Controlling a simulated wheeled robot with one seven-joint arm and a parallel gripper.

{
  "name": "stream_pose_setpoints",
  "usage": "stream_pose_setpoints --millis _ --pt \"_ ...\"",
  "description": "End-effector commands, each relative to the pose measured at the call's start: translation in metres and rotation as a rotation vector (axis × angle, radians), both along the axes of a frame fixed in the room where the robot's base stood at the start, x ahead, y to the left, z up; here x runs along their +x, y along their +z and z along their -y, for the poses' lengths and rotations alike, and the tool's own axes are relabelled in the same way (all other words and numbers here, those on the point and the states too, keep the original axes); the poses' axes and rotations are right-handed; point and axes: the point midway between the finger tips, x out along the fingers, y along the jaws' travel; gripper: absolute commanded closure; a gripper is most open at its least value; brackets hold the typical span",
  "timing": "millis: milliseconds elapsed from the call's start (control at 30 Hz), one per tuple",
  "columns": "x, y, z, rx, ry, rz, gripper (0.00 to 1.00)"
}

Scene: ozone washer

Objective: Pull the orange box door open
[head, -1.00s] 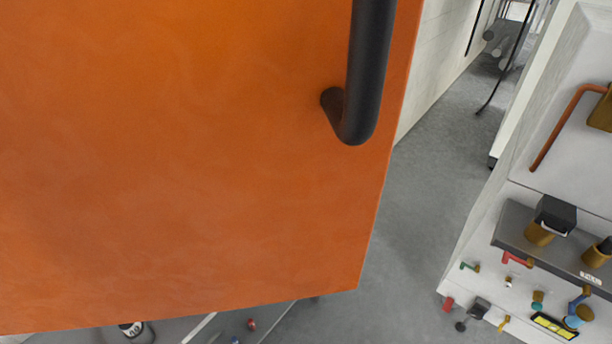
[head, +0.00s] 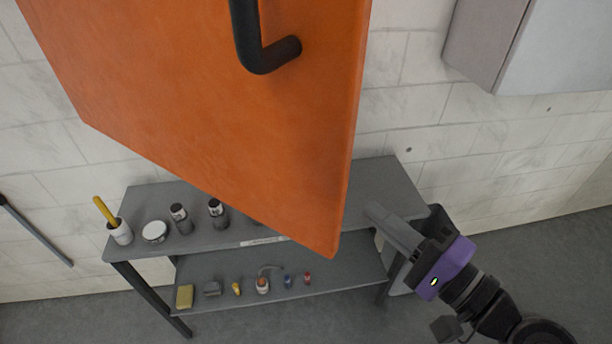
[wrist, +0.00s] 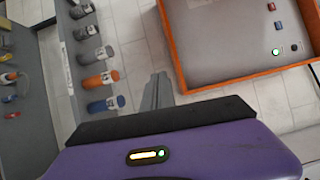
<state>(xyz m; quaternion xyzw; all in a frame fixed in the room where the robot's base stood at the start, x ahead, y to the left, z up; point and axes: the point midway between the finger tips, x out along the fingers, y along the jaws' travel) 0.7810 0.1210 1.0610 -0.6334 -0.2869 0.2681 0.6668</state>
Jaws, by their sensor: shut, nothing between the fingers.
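The orange box door (head: 215,110) fills the upper middle of the head view, seen at a slant. Its dark bar handle (head: 262,50) is near the top, bent at its lower end. My gripper (head: 376,212), purple and black, is right of the door's lower corner, apart from the handle. It is shut and empty. In the wrist view my narrow fingers (wrist: 157,88) are together. An orange-rimmed grey panel (wrist: 230,40) with red, blue and green buttons shows at upper right there; I cannot tell whether it belongs to the same box. The handle is not visible there.
A grey two-tier shelf (head: 395,185) with bottles and small items stands below the door against a tiled wall (head: 420,125). A grey cabinet (head: 540,50) hangs at upper right. Open floor (head: 550,260) lies at lower right.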

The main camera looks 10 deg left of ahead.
Motion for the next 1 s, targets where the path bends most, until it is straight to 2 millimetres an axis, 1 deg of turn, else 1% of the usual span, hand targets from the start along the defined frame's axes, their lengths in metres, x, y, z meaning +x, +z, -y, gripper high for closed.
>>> stream_pose_setpoints --millis 33,100,200,333,400,533,667,767,1000 --pt "0.005 0.023 0.000 0.011 0.067 0.018 1.00" --pt "0.002 0.050 -0.002 0.023 0.176 0.025 1.00" --pt "-0.007 0.081 -0.003 0.016 0.316 0.029 1.00" --pt "-0.021 0.107 0.000 -0.015 0.454 0.022 1.00" --pt "-0.028 0.115 0.002 -0.032 0.505 0.017 1.00" --pt "-0.035 0.123 0.003 -0.051 0.557 0.009 1.00" --pt "-0.035 0.125 -0.005 -0.056 0.570 0.007 1.00" --pt "-0.033 0.125 -0.019 -0.054 0.569 0.007 1.00" --pt "-0.024 0.126 -0.065 -0.054 0.570 0.008 1.00"
